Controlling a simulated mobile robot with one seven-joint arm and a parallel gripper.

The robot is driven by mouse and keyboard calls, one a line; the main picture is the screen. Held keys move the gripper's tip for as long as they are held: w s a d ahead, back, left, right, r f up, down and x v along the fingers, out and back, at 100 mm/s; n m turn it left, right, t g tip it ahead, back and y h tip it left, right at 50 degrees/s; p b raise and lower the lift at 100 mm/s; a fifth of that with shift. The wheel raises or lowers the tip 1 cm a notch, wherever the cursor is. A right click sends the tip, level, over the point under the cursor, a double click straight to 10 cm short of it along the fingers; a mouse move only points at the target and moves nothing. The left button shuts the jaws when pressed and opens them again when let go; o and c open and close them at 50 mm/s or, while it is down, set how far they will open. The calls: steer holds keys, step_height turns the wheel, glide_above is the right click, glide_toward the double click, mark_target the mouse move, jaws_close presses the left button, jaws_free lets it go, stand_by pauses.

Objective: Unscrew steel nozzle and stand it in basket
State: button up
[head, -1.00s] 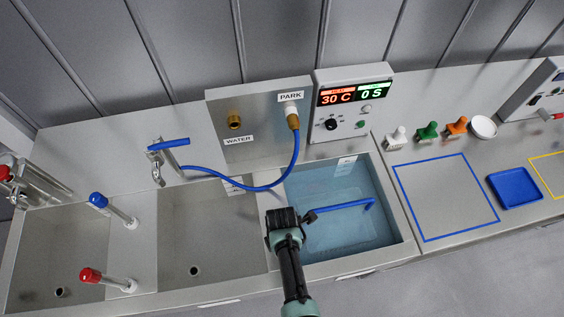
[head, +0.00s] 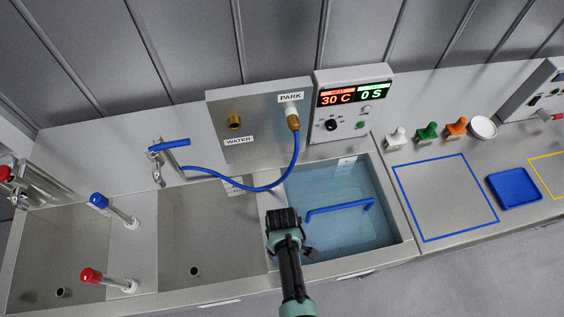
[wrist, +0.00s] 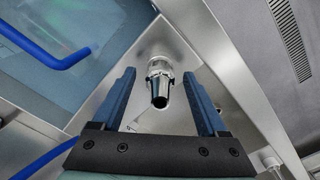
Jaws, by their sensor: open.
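The steel nozzle (wrist: 159,83) shows in the wrist view, pointing up at the camera from the steel rim strip beside the water bath. Its tip is dark and its base is ringed metal. My gripper (wrist: 159,74) is open, with one blue finger on each side of the nozzle and visible gaps between. In the head view my gripper (head: 283,219) is over the bath's left rim and hides the nozzle. A blue bar (head: 340,208), perhaps the basket's handle, spans the water bath; it also shows in the wrist view (wrist: 45,52). The basket body is unclear under the water.
The water bath (head: 408,232) lies right of my gripper, an empty sink (head: 205,225) left. A blue hose (head: 235,182) runs from the spray tap to the PARK fitting (head: 293,121). Red (head: 90,275) and blue (head: 98,200) handles stand farther left. A blue-outlined area (head: 445,200) is clear.

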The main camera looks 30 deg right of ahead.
steer(key=m, duration=0.8)
steer(key=shift+c, duration=0.2)
jaws_close()
steer(key=n, duration=0.9)
steer(key=shift+n, duration=1.3)
